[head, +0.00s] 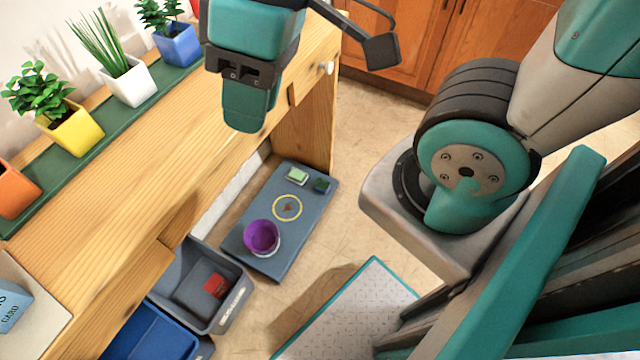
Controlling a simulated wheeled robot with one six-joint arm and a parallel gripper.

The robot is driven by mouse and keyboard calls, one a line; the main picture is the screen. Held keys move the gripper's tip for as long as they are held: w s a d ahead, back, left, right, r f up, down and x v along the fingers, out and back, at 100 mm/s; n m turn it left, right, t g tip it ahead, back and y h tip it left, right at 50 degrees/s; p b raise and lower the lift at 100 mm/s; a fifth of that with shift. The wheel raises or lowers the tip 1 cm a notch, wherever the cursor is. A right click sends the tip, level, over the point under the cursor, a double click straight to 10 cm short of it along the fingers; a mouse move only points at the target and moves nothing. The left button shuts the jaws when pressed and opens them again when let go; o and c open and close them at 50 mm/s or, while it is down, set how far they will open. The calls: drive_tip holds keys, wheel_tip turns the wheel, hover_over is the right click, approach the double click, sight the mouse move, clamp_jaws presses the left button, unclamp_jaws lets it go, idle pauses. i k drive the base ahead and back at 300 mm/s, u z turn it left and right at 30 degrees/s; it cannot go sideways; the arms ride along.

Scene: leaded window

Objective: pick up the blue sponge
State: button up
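I cannot make out a blue sponge in the head view. A small block with a pale green top and a light edge (297,176) lies at the far end of a low grey-blue platform (247,257). A small dark green block (321,185) lies just right of it. My gripper (247,112) is at the top, in front of the wooden bench and above it in the picture. It points downward, apart from the blocks. Its fingertips are not clearly separable, so its opening cannot be told. Nothing is seen held in it.
A purple bowl (262,236) and a yellow ring mark (287,207) are on the platform. A grey bin (228,305) holds a red item (216,286); a blue bin (150,335) is beside it. Potted plants line the wooden bench (130,150). Tiled floor (365,165) is clear right of the platform.

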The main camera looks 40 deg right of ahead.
sight(321, 185)
drive_tip(key=z, duration=0.9)
drive_tip(key=k, duration=0.6)
drive_tip(key=u, duration=0.9)
